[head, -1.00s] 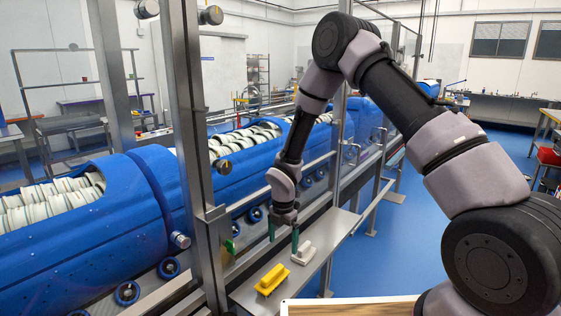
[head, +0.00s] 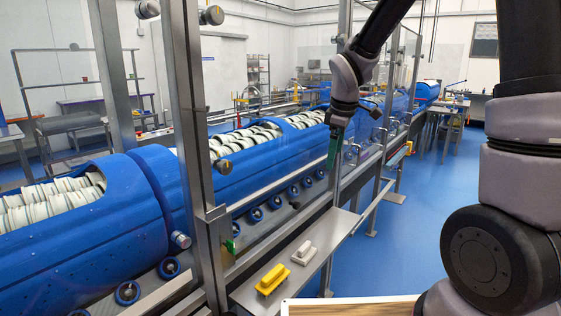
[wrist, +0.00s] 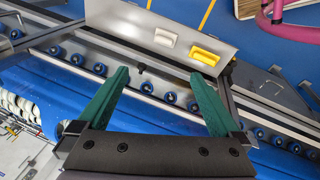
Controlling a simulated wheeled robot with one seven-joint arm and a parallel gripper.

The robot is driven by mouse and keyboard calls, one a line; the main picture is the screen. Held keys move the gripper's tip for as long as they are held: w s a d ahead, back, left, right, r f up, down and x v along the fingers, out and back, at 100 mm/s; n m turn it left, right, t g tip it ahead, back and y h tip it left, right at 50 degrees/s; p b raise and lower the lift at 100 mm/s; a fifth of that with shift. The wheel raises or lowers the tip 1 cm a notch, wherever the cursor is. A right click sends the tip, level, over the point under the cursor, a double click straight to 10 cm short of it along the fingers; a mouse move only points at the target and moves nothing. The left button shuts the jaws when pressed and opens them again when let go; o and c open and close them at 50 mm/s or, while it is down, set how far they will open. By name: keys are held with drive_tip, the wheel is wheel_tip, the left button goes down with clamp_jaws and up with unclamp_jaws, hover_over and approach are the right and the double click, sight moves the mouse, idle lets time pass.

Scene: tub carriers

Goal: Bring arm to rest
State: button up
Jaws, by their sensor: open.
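My gripper (head: 334,150) hangs in the air above the far end of the steel shelf in the head view, beside the glass guard and a steel post. In the wrist view its two green fingers (wrist: 162,95) are spread wide with nothing between them. The arm reaches in from the upper right, and part of it is outside the head view.
Blue tub carriers (head: 75,235) filled with white pieces stand in a row on rollers behind the guard posts (head: 190,150). A wood-topped surface (head: 350,307) is at the bottom edge. Blue floor (head: 400,240) lies open to the right of the shelf.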

drive_tip(key=s+d+r+m+t, duration=0.1)
drive_tip(key=s+d+r+m, duration=0.2)
drive_tip(key=s+r+m, duration=0.2)
drive_tip(key=s+d+r+m+t+y, duration=0.1)
drive_tip(key=s+d+r+m, duration=0.2)
drive_tip(key=s+r+m, duration=0.2)
drive_tip(key=s+d+r+m+t, duration=0.2)
drive_tip(key=s+r+m, duration=0.4)
drive_tip(key=s, duration=0.4)
drive_tip(key=shift+d+m+y, duration=0.3)
drive_tip(key=shift+d+m, duration=0.3)
drive_tip(key=shift+d, duration=0.2)
